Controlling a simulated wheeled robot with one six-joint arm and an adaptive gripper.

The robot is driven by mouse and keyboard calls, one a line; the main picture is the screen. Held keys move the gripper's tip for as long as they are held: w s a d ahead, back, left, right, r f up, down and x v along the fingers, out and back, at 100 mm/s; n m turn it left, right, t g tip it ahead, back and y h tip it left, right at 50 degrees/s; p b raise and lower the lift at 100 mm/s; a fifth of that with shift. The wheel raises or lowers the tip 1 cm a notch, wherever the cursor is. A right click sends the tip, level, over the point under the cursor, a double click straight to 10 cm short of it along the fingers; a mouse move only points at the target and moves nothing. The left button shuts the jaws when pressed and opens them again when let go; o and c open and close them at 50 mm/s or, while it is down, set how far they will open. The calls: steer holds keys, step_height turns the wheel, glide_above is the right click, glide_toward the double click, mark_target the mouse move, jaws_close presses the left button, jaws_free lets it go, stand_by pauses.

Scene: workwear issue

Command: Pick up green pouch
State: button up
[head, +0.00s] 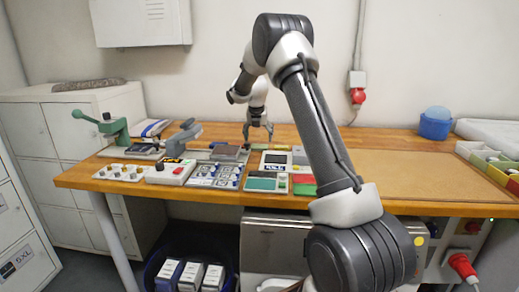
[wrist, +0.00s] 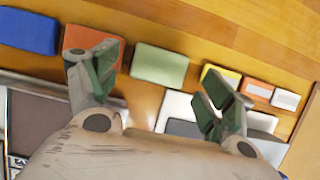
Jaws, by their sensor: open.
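A light green pouch (wrist: 160,66) lies flat on the wooden surface in the wrist view, at upper centre. My gripper (wrist: 164,82) is open and empty, with one finger on each side of the pouch in the picture. The fingers appear apart from the pouch; the height gap is hard to judge. In the head view my gripper (head: 258,132) points down over the back middle of the workbench (head: 400,145). I cannot make out the green pouch for certain there.
In the wrist view a blue pouch (wrist: 28,32) and an orange one (wrist: 88,36) lie left of the green pouch. A yellow-and-white item (wrist: 221,76) lies right. In the head view a red emergency-stop box (head: 171,171) stands front left; the brown mat (head: 430,178) is clear.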

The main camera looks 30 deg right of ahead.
mark_target(260, 145)
steer(key=x, duration=0.5)
steer(key=shift+d, duration=0.15)
steer(key=c, duration=0.8)
steer(key=shift+o, duration=0.2)
